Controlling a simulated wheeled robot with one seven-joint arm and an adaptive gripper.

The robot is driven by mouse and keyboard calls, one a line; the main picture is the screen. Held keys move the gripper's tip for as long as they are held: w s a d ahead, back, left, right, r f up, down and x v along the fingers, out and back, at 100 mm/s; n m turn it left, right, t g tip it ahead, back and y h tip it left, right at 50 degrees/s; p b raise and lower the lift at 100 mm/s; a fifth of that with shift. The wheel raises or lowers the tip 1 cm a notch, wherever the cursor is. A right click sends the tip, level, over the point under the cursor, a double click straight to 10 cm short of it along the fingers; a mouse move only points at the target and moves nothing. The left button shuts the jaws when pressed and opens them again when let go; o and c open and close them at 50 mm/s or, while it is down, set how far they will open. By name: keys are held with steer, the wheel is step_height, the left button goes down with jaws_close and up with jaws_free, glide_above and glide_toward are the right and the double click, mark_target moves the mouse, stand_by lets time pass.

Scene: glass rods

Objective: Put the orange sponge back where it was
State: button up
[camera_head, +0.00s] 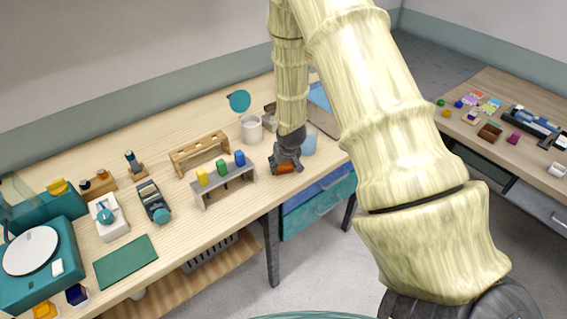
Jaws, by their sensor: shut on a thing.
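The orange sponge (284,168) is a small orange block at the tip of my gripper (287,164). My gripper is shut on it, near the front right edge of the long wooden table (180,228). The gripper's dark fingers hide part of the sponge. I cannot tell whether the sponge touches the tabletop or is held a little above it.
Left of my gripper stands a grey rack (222,184) with yellow, green and blue pieces. Behind it are a wooden rack (198,150) and a white cup (251,129). A blue translucent container (309,141) stands close on the right. Bare tabletop lies in front of the grey rack.

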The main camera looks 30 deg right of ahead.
steer(key=shift+f, duration=0.1)
steer(key=o, duration=0.9)
steer(key=b+v, duration=0.3)
steer(key=v, duration=0.9)
steer(key=shift+w, duration=0.1)
